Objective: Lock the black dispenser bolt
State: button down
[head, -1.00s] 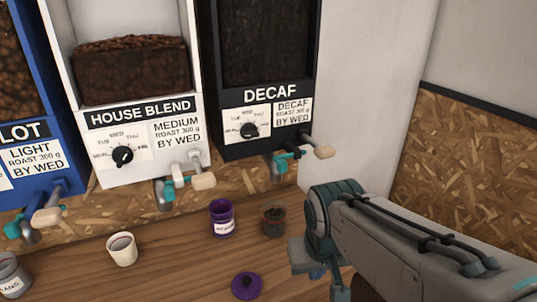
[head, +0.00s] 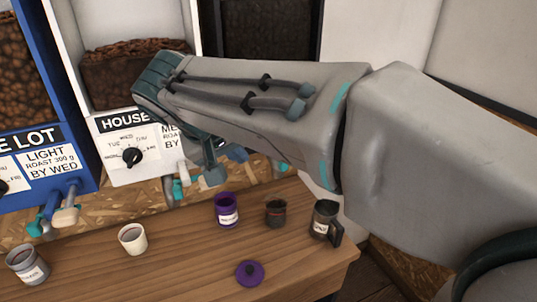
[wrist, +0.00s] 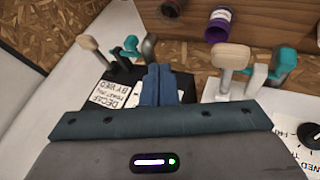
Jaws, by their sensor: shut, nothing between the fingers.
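The black dispenser (head: 262,28) is the decaf one; in the head view my arm covers its lower front. In the wrist view, seen upside down, its label (wrist: 113,98) is at the left, with a wooden-ended handle (wrist: 88,43), a teal part (wrist: 130,45) and a grey metal piece (wrist: 149,46) at its outlet. I cannot tell which part is the bolt or whether it is locked. My gripper (wrist: 160,72) is shut and empty, its blue fingers beside the black dispenser's outlet, on the side toward the white dispenser. No contact is clear.
The white House Blend dispenser (head: 140,165) has its wooden handle (wrist: 231,55) close to my gripper. A blue dispenser (head: 72,120) stands further left. A purple jar (head: 227,212), a dark cup (head: 276,212), a mug (head: 322,224) and a purple lid (head: 249,274) are on the counter (head: 180,268).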

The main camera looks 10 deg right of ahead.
jog(key=shift+a+r, duration=0.15)
jog(key=shift+r, duration=0.05)
jog(key=w+d+f+p, duration=0.3)
jog(key=w+d+f, duration=0.3)
jog(key=d+f, duration=0.1)
jog(key=shift+d+f, duration=0.2)
jog(key=shift+f, duration=0.3)
dwell(0.3)
